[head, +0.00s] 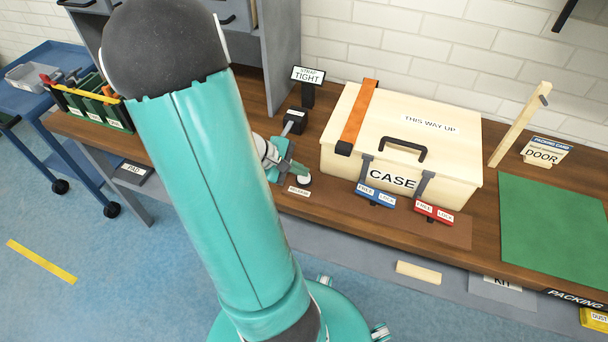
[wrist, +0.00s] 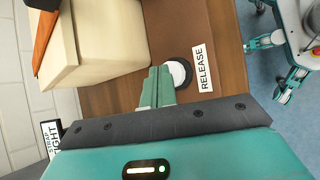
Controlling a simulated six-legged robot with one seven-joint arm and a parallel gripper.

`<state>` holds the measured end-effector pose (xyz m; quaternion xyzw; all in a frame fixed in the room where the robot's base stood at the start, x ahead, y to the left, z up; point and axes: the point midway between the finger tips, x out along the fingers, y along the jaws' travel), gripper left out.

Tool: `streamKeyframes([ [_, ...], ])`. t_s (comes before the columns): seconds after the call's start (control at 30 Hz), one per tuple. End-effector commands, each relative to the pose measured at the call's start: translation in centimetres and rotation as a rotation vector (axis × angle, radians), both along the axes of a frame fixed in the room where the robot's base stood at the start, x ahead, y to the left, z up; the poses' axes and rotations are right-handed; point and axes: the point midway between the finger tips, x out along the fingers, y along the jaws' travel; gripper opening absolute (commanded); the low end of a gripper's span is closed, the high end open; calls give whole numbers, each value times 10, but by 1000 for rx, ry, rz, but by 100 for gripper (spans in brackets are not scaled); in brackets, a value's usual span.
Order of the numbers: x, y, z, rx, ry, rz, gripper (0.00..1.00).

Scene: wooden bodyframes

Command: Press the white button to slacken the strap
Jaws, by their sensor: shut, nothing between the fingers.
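The white button (head: 304,179) is a small round disc on the wooden bench, left of the case, beside a RELEASE label (head: 299,191). In the wrist view the white button (wrist: 180,73) has a dark rim, and its left edge is partly hidden by my fingers. My gripper (head: 300,172) is shut and empty, its tips at the button; it also shows in the wrist view (wrist: 159,74). I cannot tell whether the tips touch it. The orange strap (head: 358,118) lies over the left part of the cream case (head: 440,143). A sign (head: 307,75) reads STRAP TIGHT.
A small dark box (head: 294,121) stands behind my gripper. Blue (head: 375,195) and red (head: 433,212) labels sit before the case. A green mat (head: 553,225), a DOOR card (head: 541,156) and a wooden post (head: 517,127) are at the right.

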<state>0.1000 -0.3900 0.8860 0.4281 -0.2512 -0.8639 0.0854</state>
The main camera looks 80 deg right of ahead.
Motion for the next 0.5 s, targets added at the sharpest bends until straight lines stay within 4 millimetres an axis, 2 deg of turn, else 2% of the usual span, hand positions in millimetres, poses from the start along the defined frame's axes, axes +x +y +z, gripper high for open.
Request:
streamKeyframes([
  [0.5, 0, 0, -5, -1, 0, -1, 0],
])
